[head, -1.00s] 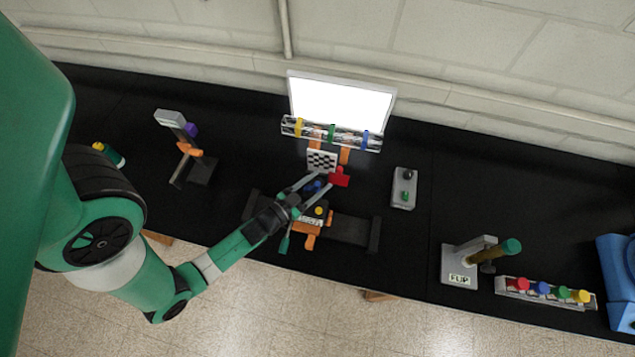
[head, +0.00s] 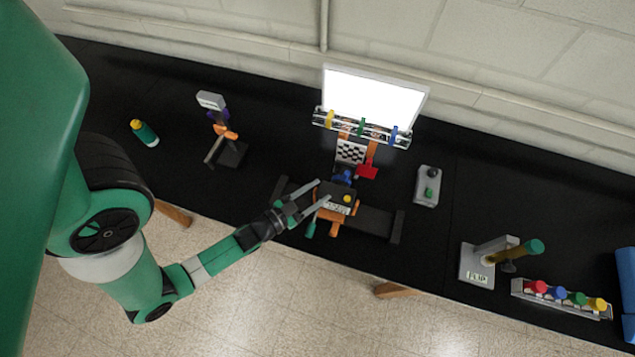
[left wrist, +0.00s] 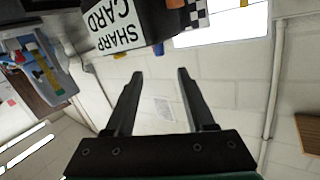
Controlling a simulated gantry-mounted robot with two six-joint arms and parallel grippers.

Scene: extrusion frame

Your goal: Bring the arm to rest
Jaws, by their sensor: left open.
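My left arm reaches in from the left in the head view. Its gripper (head: 318,196) is open and empty, over the front left part of the dark fixture (head: 375,220) with orange parts. In the left wrist view the two fingers (left wrist: 155,85) stand apart with only the pale wall behind them. A dark block labelled "SHARP CARD" (left wrist: 115,28) shows above the fingers in that view. My right gripper is not in view.
A bright white panel (head: 372,97) stands behind a rail with coloured clips. A checkered card (head: 351,152) and a red piece (head: 367,172) are behind the fixture. A grey box (head: 426,187), a "FLIP" stand (head: 478,278) and a green bottle (head: 146,134) stand apart on the black table.

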